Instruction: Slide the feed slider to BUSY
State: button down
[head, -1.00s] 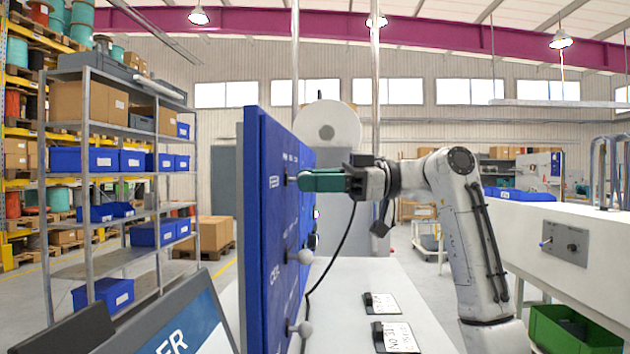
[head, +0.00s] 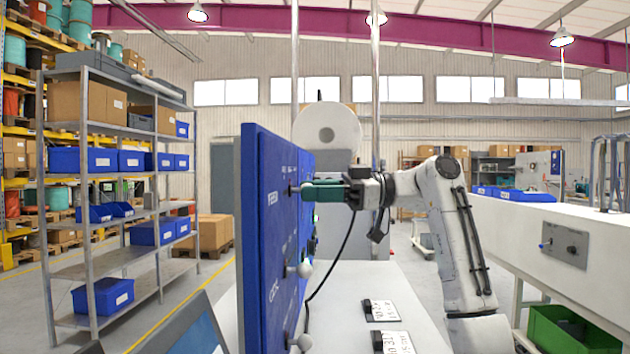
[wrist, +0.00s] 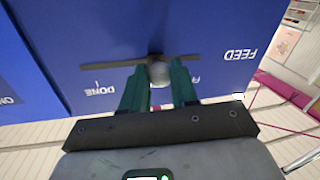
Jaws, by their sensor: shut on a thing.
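The blue panel (head: 262,270) stands upright left of centre in the head view, seen nearly edge-on. My gripper (head: 303,190) reaches it from the right, its green fingers at the panel face beside the FEED label. In the wrist view, where the lettering is upside down, my gripper (wrist: 159,85) is shut on the round grey slider knob (wrist: 159,72). The knob sits in a dark slot (wrist: 105,66), with slot showing on both sides. FEED is printed to the right and DONE lies near the slot's left end. My fingers hide lettering near the knob; BUSY is not readable.
Below the gripper, more round knobs (head: 304,269) stick out of the panel. A black cable hangs beside it. Labelled black blocks (head: 384,311) lie on the white table (head: 350,282). A white machine (head: 588,230) stands at the right, behind my arm.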

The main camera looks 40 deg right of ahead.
jog(key=shift+w+d, duration=0.45)
jog(key=shift+d, duration=0.05)
jog(key=c, duration=0.9)
grip_release()
jog(key=shift+o, duration=0.2)
jog(key=b+v, duration=0.1)
jog(key=v, duration=0.9)
jog(key=shift+s+d, duration=0.2)
jog(key=shift+d, duration=0.15)
jog(key=shift+d, duration=0.1)
